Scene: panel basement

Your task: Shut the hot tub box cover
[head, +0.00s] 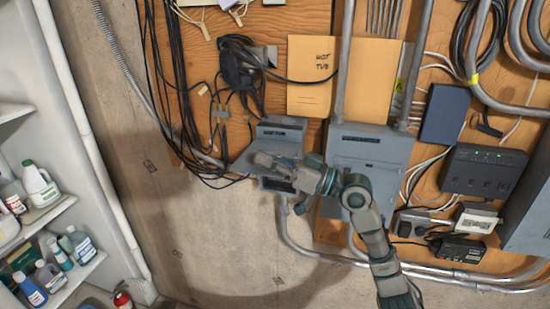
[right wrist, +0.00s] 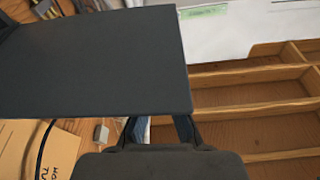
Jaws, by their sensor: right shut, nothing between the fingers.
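The hot tub box is a small grey metal box (head: 283,124) on the wooden board, below a tan sheet marked "HOT TUB" (head: 310,75). Its cover appears as a grey plate (head: 240,164) standing out to the left, open. My right gripper (head: 268,160) is in front of the box, close to the cover, shut and empty. In the right wrist view a flat dark grey plate (right wrist: 95,65), apparently the cover, fills the upper left. It hides my fingertips; only the finger bases show below its edge. I cannot tell whether they touch. My left gripper is not in view.
A larger grey box (head: 365,150) stands right of the hot tub box. Black cables (head: 180,90) hang to the left. Conduits run below. Shelves with bottles (head: 40,186) stand at the far left; the bare wall between is free.

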